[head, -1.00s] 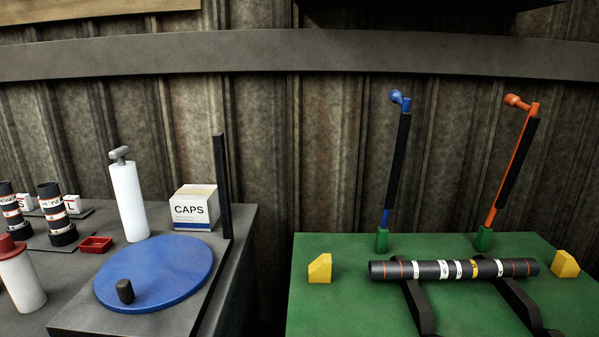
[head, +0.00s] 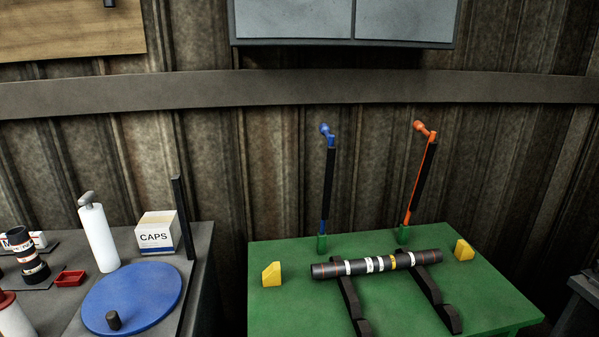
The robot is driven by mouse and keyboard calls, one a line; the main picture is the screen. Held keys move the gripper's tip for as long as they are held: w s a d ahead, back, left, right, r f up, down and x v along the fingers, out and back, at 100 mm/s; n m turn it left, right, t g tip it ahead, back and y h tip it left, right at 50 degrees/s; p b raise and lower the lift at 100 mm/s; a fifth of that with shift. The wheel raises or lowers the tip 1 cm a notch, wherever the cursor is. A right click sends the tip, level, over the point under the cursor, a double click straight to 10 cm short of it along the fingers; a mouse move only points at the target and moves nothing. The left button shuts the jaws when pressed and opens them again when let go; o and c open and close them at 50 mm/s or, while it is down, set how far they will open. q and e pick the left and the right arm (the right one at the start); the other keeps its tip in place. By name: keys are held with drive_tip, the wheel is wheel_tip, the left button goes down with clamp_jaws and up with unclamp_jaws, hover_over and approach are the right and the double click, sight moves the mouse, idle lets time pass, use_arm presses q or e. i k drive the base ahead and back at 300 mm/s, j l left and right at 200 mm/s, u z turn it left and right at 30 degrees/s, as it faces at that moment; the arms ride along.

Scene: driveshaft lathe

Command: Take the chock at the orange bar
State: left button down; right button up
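The orange bar (head: 419,178) stands upright, slightly tilted, in a green socket at the back of the green table (head: 290,312). A yellow chock (head: 464,250) sits on the table to the right of the orange bar's foot, just off the right end of the dark shaft. A second yellow chock (head: 272,274) sits near the shaft's left end, nearer the blue bar (head: 327,180). The dark banded shaft (head: 377,263) lies across two black supports (head: 440,298). Neither of my grippers shows in the view.
A grey bench on the left holds a blue disc (head: 132,299) with a small dark cylinder, a white bottle (head: 99,238), a CAPS box (head: 157,233) and a red tray (head: 70,278). A gap separates it from the green table. The table's front right is clear.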

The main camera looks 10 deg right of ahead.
sight(463, 252)
drive_tip(key=z, duration=1.45)
drive_tip(key=i+l+z, duration=0.2)
drive_tip(key=z, duration=0.15)
drive_tip(key=i+l+z, duration=0.1)
drive_tip(key=i+z, duration=0.3)
drive_tip(key=k, duration=0.1)
